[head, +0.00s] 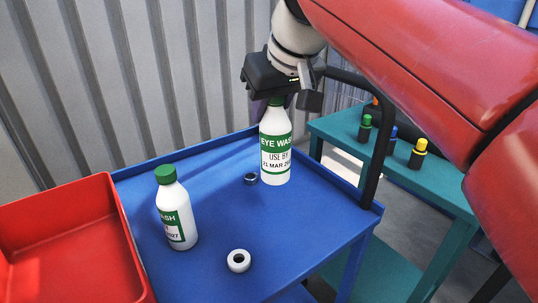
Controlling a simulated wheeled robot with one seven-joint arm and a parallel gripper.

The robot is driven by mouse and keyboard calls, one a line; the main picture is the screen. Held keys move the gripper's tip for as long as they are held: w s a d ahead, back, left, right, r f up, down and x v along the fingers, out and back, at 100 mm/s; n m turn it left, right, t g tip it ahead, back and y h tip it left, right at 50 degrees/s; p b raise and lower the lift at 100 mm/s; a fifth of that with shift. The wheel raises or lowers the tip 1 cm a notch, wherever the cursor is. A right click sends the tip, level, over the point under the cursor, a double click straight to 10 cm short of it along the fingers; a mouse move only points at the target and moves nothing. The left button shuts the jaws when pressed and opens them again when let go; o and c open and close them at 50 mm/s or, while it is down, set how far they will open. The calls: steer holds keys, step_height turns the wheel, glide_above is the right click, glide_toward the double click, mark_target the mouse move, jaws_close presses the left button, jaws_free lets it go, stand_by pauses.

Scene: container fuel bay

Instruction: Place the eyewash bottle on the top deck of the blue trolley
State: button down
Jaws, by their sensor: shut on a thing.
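A white eyewash bottle (275,155) with a green label reading "EYE WASH, USE BY 31 MAR" is upright at the back of the blue trolley's top deck (215,200). My gripper (280,100) is above it, shut on its neck and hiding its cap. The bottle's base is at or just above the deck; I cannot tell if it touches. A second white bottle (175,212) with a green cap and green label stands upright on the deck, further left and nearer.
A red tray (118,230) is at the left. A white ring (238,261) and a small dark ring (251,178) lie on the deck. The black trolley handle (373,170) rises at right. Behind it, a teal table (445,180) bears small capped bottles. A corrugated wall (110,80) stands behind.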

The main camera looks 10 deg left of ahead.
mark_target(283, 128)
step_height(283, 128, down, 9)
steer(key=shift+f+b, duration=0.15)
steer(key=shift+b, duration=0.55)
steer(key=shift+f, duration=0.15)
steer(key=c, duration=1.1)
jaws_free()
steer(key=shift+s+d+r, duration=0.1)
steer(key=shift+r, duration=0.4)
steer(key=p+v, duration=0.1)
steer(key=v, duration=1)
steer(key=shift+s+d, duration=0.1)
steer(key=s+d+f+m+h, duration=0.1)
steer(key=s+d+f+m, duration=0.2)
steer(key=d+f, duration=0.4)
steer(key=s+d+f+m+h, duration=0.1)
steer(key=s+d+f, duration=0.3)
steer(key=d+f, duration=0.4)
steer(key=s+d+f+m+t+h, duration=0.1)
steer(key=s+d+f+m+h, duration=0.1)
steer(key=d+f, duration=0.6)
steer(key=s+f+m, duration=0.1)
steer(key=m, duration=0.1)
steer(key=shift+s+f+m, duration=0.2)
steer(key=shift+s+m, duration=0.1)
